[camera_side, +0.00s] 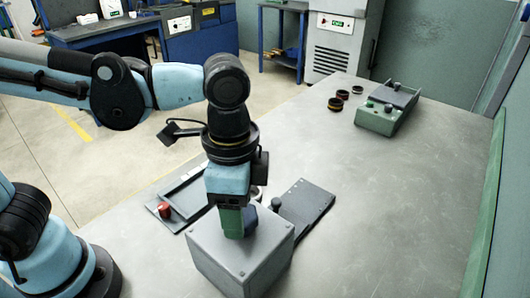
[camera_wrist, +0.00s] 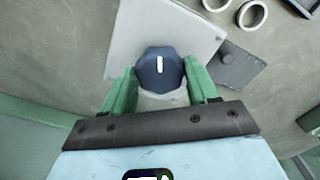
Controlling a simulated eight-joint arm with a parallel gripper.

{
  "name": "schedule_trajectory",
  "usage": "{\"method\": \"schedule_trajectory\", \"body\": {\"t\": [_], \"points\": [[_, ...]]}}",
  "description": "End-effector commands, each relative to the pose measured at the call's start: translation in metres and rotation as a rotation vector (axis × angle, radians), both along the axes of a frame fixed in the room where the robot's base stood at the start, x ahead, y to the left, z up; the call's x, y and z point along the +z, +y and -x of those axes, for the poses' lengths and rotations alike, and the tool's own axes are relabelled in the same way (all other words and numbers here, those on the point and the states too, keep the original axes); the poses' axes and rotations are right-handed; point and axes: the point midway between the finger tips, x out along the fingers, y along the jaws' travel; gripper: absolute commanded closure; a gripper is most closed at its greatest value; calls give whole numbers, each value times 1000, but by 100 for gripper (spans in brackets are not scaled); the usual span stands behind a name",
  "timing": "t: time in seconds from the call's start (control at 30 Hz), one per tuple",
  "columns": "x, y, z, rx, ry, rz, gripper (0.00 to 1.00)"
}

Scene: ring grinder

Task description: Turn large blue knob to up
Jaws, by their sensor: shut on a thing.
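The large blue knob (camera_wrist: 158,70) is dark blue and many-sided, with a white line on its top. It sits on the light grey box (camera_side: 241,258), whose top also shows in the wrist view (camera_wrist: 135,30). In the wrist view the white line runs nearly straight up and down in the picture. My gripper (camera_wrist: 159,77) has green fingers, one on each side of the knob, and is shut on it. In the side view my gripper (camera_side: 240,222) comes down from above onto the box, and a finger hides part of the knob (camera_side: 251,217).
A dark plate (camera_side: 305,203) lies beside the box. A tray with a red knob (camera_side: 165,210) is on the left. A green-grey device (camera_side: 385,110) and several dark rings (camera_side: 336,104) stand farther back. The table's right side (camera_side: 400,220) is clear.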

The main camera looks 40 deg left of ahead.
Motion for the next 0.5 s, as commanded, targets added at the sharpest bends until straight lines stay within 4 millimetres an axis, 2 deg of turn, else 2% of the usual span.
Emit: {"method": "schedule_trajectory", "body": {"t": [0.5], "points": [[0, -1, 1, 489, 0, 0, 72]]}}
